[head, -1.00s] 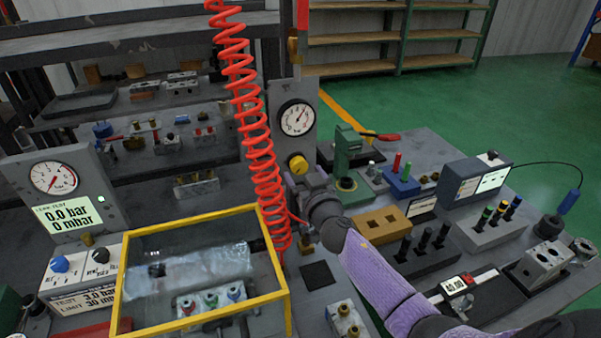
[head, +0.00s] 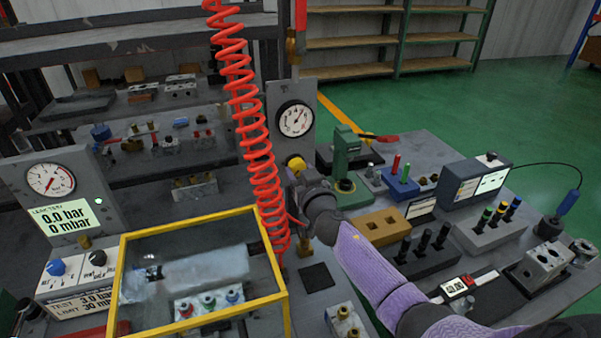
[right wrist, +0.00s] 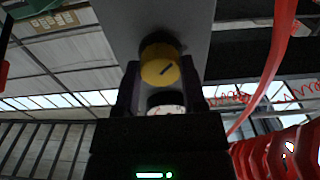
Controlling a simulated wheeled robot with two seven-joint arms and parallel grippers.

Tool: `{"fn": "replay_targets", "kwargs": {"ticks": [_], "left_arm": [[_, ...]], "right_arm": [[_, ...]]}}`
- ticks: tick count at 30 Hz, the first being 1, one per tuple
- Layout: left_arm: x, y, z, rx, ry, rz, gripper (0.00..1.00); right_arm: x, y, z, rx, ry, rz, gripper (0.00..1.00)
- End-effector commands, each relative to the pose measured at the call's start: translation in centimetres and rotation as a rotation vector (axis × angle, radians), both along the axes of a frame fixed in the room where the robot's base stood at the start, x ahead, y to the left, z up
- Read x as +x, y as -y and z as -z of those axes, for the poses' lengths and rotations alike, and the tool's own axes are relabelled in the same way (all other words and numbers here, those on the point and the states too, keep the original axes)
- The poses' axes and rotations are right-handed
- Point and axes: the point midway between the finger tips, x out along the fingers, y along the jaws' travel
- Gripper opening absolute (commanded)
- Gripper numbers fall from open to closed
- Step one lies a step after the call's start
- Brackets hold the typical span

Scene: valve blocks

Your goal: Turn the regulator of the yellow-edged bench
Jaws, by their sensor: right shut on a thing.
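The regulator has a yellow knob (head: 296,162) on a grey upright panel (head: 306,135), below a round white gauge (head: 294,118). My right gripper (head: 297,172) is at the knob from below and in front, covering its lower part. In the right wrist view the yellow knob (right wrist: 160,72), with a dark mark on its face, sits between the fingers of my right gripper (right wrist: 159,65), which is shut on it. The yellow-edged clear cover (head: 200,228) stands at the lower left. My left gripper is not in view.
A red coiled hose (head: 247,125) hangs close left of my right gripper and also shows in the right wrist view (right wrist: 270,155). A green press-like tool (head: 344,165) stands right of the panel. A test unit (head: 60,190) is at the far left.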

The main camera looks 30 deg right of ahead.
Motion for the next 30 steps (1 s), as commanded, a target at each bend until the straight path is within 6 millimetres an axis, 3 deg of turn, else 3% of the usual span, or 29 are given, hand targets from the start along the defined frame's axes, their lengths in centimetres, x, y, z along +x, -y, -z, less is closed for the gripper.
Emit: {"fn": "replay_targets", "kwargs": {"ticks": [11, 30], "left_arm": [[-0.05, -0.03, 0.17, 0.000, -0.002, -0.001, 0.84], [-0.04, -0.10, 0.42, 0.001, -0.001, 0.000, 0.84]], "right_arm": [[-0.01, 0.01, 0.05, -0.139, -0.032, 0.000, 0.00], [-0.04, 0.10, -0.03, -0.720, -0.172, 0.000, 0.00]]}}
